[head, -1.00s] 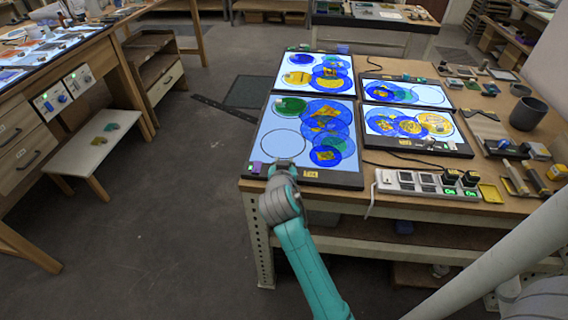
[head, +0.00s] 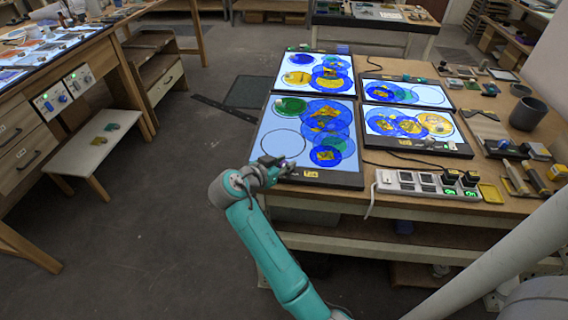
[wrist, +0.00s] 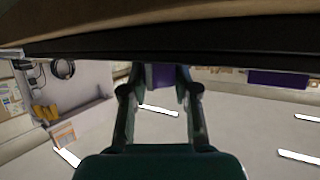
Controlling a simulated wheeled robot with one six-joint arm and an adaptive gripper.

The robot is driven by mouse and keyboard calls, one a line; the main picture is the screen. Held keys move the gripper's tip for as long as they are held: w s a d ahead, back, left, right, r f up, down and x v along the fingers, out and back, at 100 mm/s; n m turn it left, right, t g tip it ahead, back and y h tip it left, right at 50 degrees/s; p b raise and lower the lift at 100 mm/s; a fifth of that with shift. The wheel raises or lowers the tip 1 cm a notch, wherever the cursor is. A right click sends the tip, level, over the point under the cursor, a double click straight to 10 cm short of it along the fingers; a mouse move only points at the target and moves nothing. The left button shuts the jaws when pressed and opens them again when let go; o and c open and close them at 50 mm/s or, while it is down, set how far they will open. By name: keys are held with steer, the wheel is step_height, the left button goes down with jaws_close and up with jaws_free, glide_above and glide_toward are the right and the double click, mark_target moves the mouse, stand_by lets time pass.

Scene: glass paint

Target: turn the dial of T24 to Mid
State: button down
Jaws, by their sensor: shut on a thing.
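The light panel T24 (head: 264,150) lies at the table's front left corner, with a yellow label (head: 311,174) on its front edge. Its lit top bears several blue and yellow discs, a green oval and an empty ring outline. My gripper (wrist: 160,72) is at the panel's front edge, left of the label. In the wrist view its two fingers stand on either side of a purple piece (wrist: 161,76) under a dark edge, and are shut on it; it looks like the dial. In the head view my wrist hides the dial, and its setting cannot be read.
More lit panels lie behind and to the right. A white power strip (head: 408,184) with lit green displays, a dark mug (head: 527,113) and tools are on the right of the table. A low stool (head: 95,145) and drawers stand left.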

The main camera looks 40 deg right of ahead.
stand_by(0.4)
steer(key=c, duration=0.9)
jaws_free()
steer(key=shift+o, duration=0.2)
steer(key=v, duration=1.2)
steer(key=shift+f, duration=0.1)
